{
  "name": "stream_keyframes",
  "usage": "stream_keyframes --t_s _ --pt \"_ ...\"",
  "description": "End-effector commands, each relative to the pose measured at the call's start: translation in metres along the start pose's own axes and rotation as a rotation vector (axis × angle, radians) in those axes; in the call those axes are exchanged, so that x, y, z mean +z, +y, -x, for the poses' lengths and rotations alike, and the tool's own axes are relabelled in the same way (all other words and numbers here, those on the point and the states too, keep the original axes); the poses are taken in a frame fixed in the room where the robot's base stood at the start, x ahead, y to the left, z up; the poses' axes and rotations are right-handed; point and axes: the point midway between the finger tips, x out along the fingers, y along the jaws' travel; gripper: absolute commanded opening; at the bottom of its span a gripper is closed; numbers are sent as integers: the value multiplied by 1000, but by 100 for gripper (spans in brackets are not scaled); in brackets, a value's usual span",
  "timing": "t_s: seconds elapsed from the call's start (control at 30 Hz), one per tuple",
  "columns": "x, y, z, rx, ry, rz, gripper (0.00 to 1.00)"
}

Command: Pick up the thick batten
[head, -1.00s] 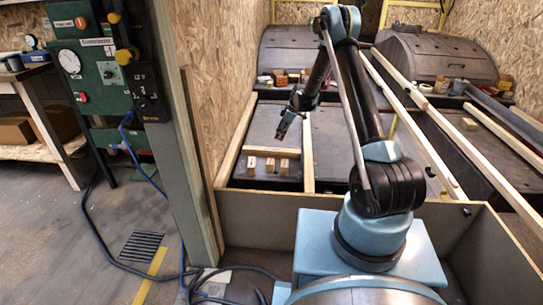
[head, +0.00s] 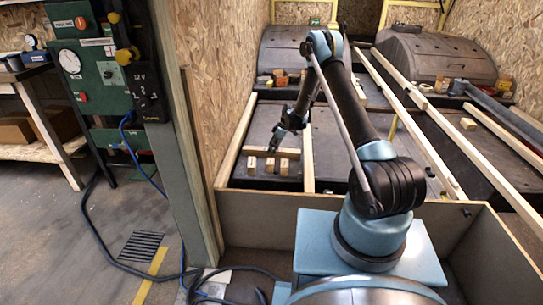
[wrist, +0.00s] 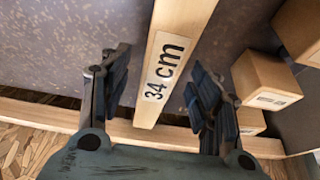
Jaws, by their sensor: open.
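A pale wooden batten marked "34 cm" (wrist: 164,70) lies between the two fingers of my gripper (wrist: 162,80) in the wrist view. One finger is on each side of it, with a gap at both sides. In the head view my gripper (head: 273,146) is low over this short batten (head: 257,150), which lies crosswise on the dark floor panel. Its printed label faces up. Its end by the wall is at a long batten. The fingers are open and hold nothing. The gripper hides part of the batten in the head view.
Several small wooden blocks (head: 268,165) stand close on the near side of the batten; in the wrist view, blocks (wrist: 265,82) are right of the right finger. A long batten (head: 235,140) runs along the left chipboard wall, another (head: 307,155) lies to the right. Dark wheel arches (head: 300,50) stand behind.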

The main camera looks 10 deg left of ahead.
Motion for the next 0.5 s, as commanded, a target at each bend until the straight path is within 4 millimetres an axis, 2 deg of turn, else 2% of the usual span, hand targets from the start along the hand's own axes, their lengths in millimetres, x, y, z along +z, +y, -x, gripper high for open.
stream_keyframes --t_s 0.17,0.4,0.43,0.5 --pt "0 0 -20 0 0 1 57" --pt "0 0 -22 0 0 0 57" --pt "0 0 -22 0 0 0 54" --pt "0 0 -22 0 0 0 39"
